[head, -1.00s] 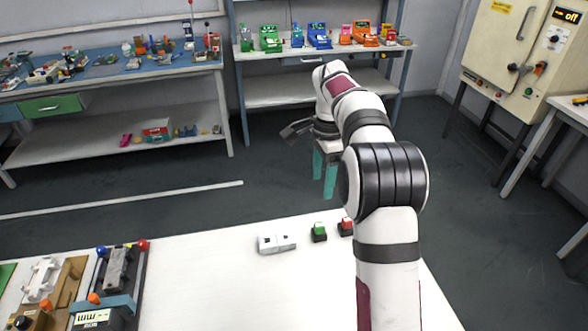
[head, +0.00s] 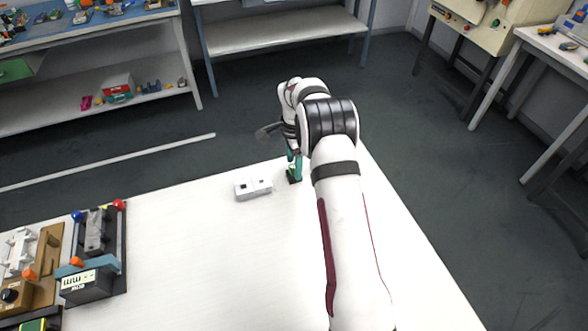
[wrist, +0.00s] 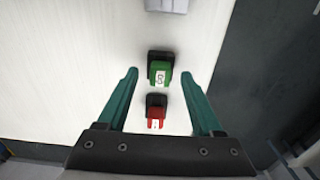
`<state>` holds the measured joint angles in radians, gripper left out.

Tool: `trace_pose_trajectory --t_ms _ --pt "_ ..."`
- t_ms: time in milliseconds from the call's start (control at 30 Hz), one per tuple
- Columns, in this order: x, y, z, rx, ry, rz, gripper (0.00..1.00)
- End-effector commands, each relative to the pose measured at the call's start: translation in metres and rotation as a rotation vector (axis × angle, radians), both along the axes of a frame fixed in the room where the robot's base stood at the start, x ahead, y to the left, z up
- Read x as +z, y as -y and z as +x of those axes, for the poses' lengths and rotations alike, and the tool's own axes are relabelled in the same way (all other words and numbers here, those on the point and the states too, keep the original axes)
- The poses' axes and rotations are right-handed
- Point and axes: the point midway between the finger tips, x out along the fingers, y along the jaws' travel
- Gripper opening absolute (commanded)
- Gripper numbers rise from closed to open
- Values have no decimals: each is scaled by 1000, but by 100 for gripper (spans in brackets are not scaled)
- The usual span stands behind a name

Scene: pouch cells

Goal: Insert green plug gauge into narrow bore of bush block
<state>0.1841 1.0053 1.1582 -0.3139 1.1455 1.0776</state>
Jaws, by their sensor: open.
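The green plug gauge (wrist: 160,73) sits on the white table with a dark base and a pale label on its green part. In the head view the green gauge (head: 293,174) is partly hidden by my gripper (head: 292,163). In the wrist view my gripper (wrist: 160,74) is open, with its teal fingers on either side of the green gauge near the tips, apart from it. The white bush block (head: 253,188) lies left of the gauge in the head view, with two dark square openings on top. Only its edge (wrist: 167,5) shows in the wrist view.
A red gauge (wrist: 156,112) stands between the fingers, nearer the palm than the green one. A fixture with coloured knobs (head: 95,250) stands at the table's left. The table (head: 210,260) is clear in the middle; its right edge is close by.

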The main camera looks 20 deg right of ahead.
Motion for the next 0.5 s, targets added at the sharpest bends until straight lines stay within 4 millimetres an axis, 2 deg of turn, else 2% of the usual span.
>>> trace_pose_trajectory --t_ms 133,500 --pt "1 0 0 0 1 0 68" --pt "1 0 0 0 1 0 1"
